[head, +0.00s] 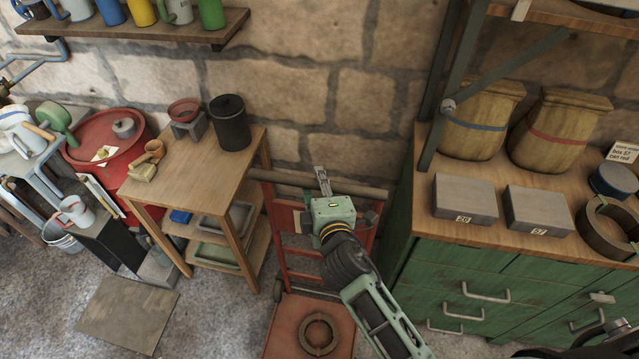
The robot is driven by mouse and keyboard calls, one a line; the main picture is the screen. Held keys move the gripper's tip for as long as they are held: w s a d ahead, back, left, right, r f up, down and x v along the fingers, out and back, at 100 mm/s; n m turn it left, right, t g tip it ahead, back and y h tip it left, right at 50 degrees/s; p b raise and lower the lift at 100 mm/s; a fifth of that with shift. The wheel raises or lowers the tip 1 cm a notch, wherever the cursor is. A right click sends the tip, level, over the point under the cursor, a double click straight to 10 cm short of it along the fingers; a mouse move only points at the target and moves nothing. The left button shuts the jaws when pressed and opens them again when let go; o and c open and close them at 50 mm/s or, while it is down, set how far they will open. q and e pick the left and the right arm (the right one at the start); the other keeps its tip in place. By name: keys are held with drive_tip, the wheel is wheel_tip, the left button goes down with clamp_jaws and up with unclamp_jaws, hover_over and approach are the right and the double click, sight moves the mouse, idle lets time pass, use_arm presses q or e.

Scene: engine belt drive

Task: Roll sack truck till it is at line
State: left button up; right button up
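The sack truck is a red frame (281,233) standing upright against the gap between a wooden table and a green cabinet. Its brown handle bar (365,192) runs across the top. Its red toe plate (281,325) rests low at the front and carries a dark ring (319,334). My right gripper (322,178) is at the middle of the handle bar, its finger lying across the bar. The far finger is hidden, so its grip cannot be told. My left gripper is out of view. I cannot make out a floor line.
The wooden table (200,178) stands close on the truck's left. The green cabinet (455,268) stands close on its right. A flat grey-brown plate (128,314) lies on the floor at lower left. Bare floor (220,318) shows between plate and truck.

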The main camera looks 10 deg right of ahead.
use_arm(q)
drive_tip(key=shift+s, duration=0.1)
use_arm(e)
drive_tip(key=shift+o, duration=0.2)
drive_tip(key=shift+s, duration=0.1)
drive_tip(key=v, duration=1.2)
